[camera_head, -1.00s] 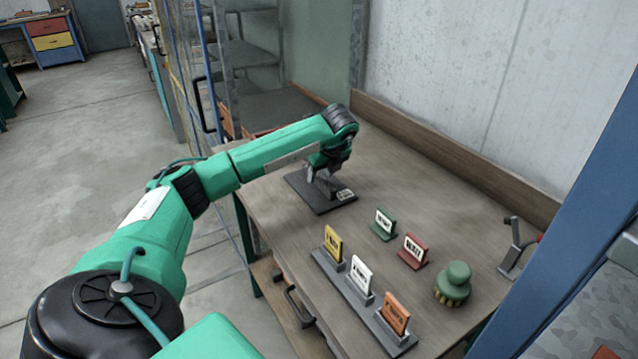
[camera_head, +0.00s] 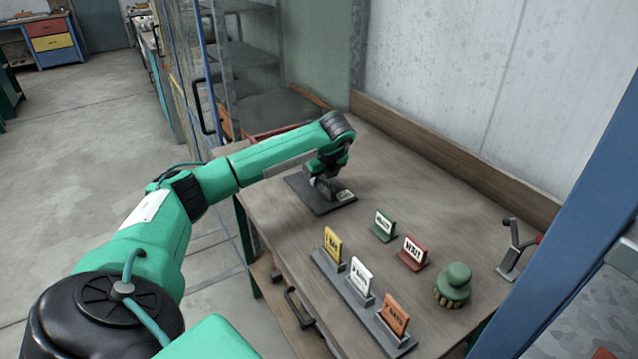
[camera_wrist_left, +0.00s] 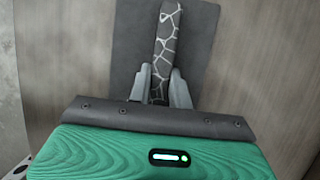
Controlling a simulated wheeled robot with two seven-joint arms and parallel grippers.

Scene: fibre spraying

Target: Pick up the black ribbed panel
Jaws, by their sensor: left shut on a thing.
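The black ribbed panel (camera_wrist_left: 168,32) shows in the left wrist view as a narrow dark strip crossed by a pale web of lines. It stands over a flat dark grey base (camera_wrist_left: 203,32), which lies on the table. My left gripper (camera_wrist_left: 160,72) is shut on the panel, with one grey finger on each side. In the head view my left gripper (camera_head: 325,187) is low over the same dark base (camera_head: 302,188), and it mostly hides the panel. My right gripper is not in view.
On the wooden table (camera_head: 420,200) stand green (camera_head: 383,222) and red (camera_head: 412,252) signs, a grey rack (camera_head: 342,283) with yellow, white and orange signs, and a green knobbed object (camera_head: 453,285). A lever clamp (camera_head: 516,250) is at the right. A wooden ledge runs along the wall.

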